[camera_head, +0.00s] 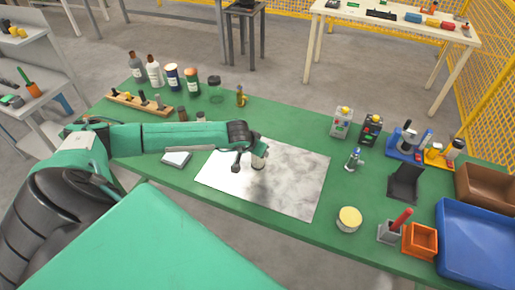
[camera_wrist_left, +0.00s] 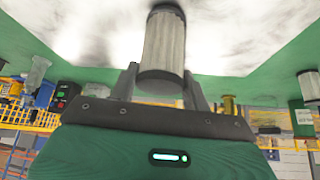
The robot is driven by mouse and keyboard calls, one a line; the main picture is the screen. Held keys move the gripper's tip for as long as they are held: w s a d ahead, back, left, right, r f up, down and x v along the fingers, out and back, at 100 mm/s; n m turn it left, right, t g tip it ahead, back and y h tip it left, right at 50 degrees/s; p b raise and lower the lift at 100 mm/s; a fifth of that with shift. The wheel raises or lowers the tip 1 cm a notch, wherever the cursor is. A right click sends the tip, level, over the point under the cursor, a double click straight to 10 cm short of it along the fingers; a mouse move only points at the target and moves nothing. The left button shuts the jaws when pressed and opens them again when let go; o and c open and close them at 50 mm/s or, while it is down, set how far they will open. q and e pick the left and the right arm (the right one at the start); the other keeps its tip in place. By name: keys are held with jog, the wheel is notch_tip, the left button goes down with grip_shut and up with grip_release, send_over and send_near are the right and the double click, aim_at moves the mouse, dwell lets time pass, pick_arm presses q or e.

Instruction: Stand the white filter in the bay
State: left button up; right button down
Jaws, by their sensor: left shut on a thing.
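The white filter (camera_head: 259,162) is a small pale cylinder over the grey-white marbled plate (camera_head: 300,185) in the middle of the green table. In the left wrist view, the filter (camera_wrist_left: 163,45) is ribbed, with a dark far end towards the plate. My left gripper (camera_head: 252,163) is shut on it, one finger on each side; the gripper also shows in the wrist view (camera_wrist_left: 160,82). I cannot tell whether the filter touches the plate. I cannot make out for sure which thing is the bay. My right gripper is not in view.
To the right are a yellow-topped round can (camera_head: 349,217), a grey holder (camera_head: 389,233) with a red handle, an orange box (camera_head: 420,241) and a blue tray (camera_head: 480,245). Bottles (camera_head: 154,72) and a wooden rack (camera_head: 140,104) stand at the back left. Much of the plate is clear.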

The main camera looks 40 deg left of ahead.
pick_arm(q)
jog(key=shift+f+b, duration=0.2)
jog(key=shift+b, duration=0.1)
jog(key=o, duration=1.1)
jog(key=shift+r, duration=0.1)
